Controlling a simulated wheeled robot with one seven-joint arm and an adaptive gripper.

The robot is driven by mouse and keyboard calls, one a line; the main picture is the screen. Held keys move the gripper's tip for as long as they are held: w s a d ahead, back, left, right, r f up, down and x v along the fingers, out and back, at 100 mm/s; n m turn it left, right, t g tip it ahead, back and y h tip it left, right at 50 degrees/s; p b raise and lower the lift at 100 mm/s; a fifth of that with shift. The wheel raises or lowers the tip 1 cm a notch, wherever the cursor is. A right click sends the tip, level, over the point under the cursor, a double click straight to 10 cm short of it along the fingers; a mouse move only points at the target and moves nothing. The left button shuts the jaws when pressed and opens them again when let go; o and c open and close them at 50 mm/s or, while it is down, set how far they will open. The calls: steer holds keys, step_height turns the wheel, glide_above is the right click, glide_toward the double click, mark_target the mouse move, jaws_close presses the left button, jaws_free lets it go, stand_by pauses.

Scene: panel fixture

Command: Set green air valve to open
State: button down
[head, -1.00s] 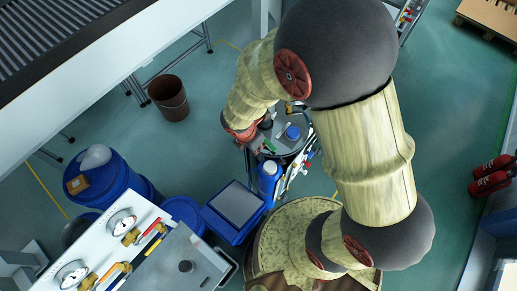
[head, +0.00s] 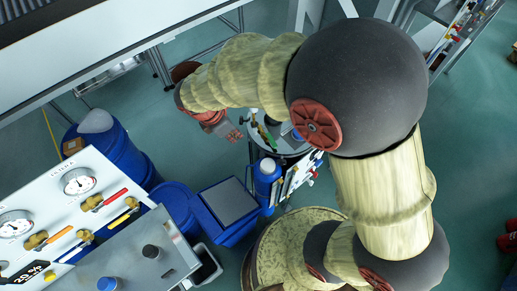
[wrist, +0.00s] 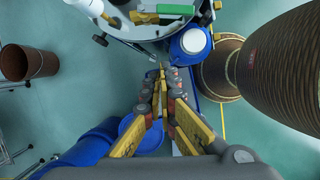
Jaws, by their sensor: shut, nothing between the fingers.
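A white panel (head: 40,207) with round gauges stands at the lower left in the head view. My gripper (wrist: 162,75) is shut and empty in the wrist view, over open floor and blue containers. In the head view it is small, left of the round table and well away from the gauge panel.
A round table (wrist: 120,30) holds a green-and-yellow item (wrist: 165,12). Blue drums (head: 125,150), a blue box with a grey top (head: 229,201) and a brown bin (wrist: 28,62) stand around. A grey box (head: 135,262) adjoins the gauge panel.

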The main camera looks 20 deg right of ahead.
mark_target(269, 136)
steer(key=shift+m+g+h, duration=0.3)
steer(key=shift+m+g, duration=0.1)
steer(key=shift+m, duration=0.1)
steer(key=d+f+b, duration=0.1)
steer(key=d+f, duration=0.1)
steer(key=d+f+b, duration=0.1)
steer(key=d+f, duration=0.2)
steer(key=d+f+b, duration=0.1)
steer(key=d+f, duration=0.2)
steer(key=shift+s+d+f, duration=0.1)
steer(key=shift+s+d, duration=0.15)
steer(key=shift+s, duration=0.15)
steer(key=d+n+p, duration=0.1)
steer(key=n+t+p, duration=0.1)
steer(key=n, duration=0.1)
steer(key=shift+s+d+p, duration=0.35)
steer(key=shift+s+d, duration=0.05)
